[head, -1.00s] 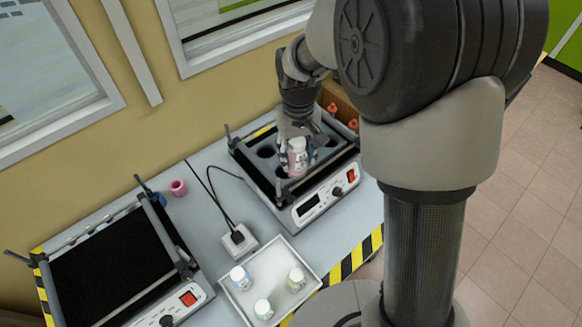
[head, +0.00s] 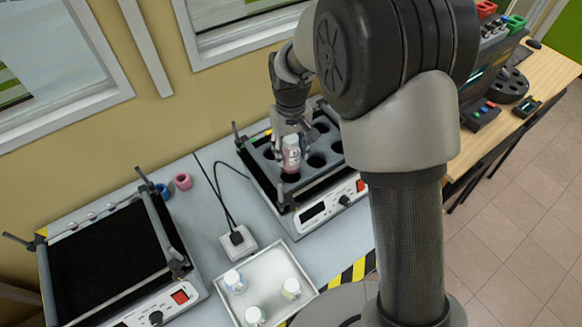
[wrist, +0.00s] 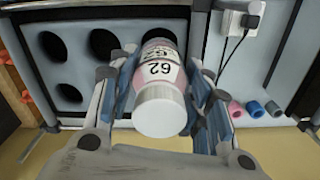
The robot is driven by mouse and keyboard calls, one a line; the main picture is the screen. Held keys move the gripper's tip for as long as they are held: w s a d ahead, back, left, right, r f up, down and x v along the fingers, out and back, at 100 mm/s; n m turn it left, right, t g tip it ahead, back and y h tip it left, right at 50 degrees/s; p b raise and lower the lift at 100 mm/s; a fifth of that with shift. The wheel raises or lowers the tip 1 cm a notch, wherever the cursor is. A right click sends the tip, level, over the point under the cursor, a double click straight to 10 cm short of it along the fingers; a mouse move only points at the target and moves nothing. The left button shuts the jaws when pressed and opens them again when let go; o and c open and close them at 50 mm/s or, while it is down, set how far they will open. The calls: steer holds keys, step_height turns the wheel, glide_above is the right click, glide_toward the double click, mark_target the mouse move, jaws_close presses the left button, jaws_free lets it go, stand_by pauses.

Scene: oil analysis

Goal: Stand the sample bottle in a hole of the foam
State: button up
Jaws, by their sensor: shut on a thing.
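The sample bottle (head: 291,155) has a white cap and a pink and white label; the number 62 reads on it in the wrist view (wrist: 162,72). My gripper (head: 291,138) is shut on it, with a finger on each side in the wrist view (wrist: 162,88). The bottle is upright over a front-left hole of the grey foam (head: 304,169), which sits in the right-hand device. Its base lines up with the dark hole, but I cannot tell whether it has entered. Other foam holes around it look empty.
A white tray (head: 288,254) with three capped bottles stands in front. A black-topped device (head: 105,262) is at left. A pink ring (head: 182,181) and a blue ring (head: 162,191) lie near it. A white power adapter (head: 238,243) with a cable sits between the devices.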

mark_target(291, 165)
steer(key=shift+f+b, duration=0.65)
steer(key=shift+f, duration=2.6)
steer(key=shift+f, duration=0.2)
steer(key=o, duration=0.9)
steer(key=shift+r, duration=0.15)
